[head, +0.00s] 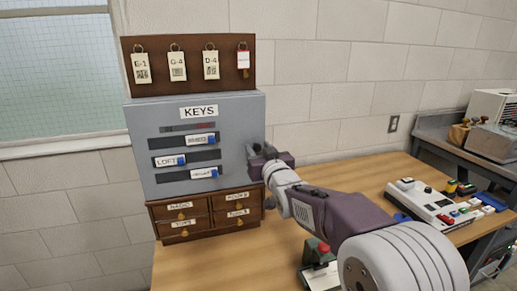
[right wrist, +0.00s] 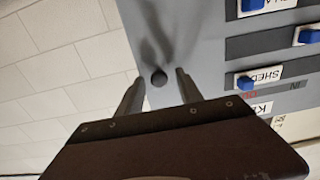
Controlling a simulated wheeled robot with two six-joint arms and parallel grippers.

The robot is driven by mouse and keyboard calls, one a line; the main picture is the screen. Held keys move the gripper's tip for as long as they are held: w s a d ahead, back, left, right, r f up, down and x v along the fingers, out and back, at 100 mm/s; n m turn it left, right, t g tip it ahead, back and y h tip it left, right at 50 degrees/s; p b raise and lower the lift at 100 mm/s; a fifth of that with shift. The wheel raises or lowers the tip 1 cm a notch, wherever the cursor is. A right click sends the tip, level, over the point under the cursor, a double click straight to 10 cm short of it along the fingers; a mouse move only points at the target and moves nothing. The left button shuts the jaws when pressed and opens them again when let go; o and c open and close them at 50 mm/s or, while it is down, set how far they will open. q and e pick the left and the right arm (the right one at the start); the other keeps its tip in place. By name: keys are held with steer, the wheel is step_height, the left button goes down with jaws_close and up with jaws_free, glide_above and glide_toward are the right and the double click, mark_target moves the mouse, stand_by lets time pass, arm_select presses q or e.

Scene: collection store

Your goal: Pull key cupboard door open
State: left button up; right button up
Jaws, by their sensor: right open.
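The key cupboard (head: 228,118) is a grey box with a KEYS label and slots with blue tabs and name labels. Its door looks closed, flush with the front. A small dark round knob (right wrist: 159,78) sits near the edge of the grey door (right wrist: 205,75) in the right wrist view; in the head view my gripper hides it. My right gripper (head: 258,150) is at the cupboard's right edge. In the right wrist view its two fingers stand apart, one on each side of the knob, and I cannot tell whether they touch it. My left gripper is out of view.
A brown board (head: 190,60) with hanging key tags stands above the cupboard, and small wooden drawers (head: 206,214) sit below it. On the wooden table (head: 215,262) are a red-knobbed device (head: 320,254) and a white button panel (head: 430,205). A dark side bench (head: 440,140) stands right.

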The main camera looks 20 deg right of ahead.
steer(key=shift+w, duration=0.2)
jaws_close()
stand_by(1.3)
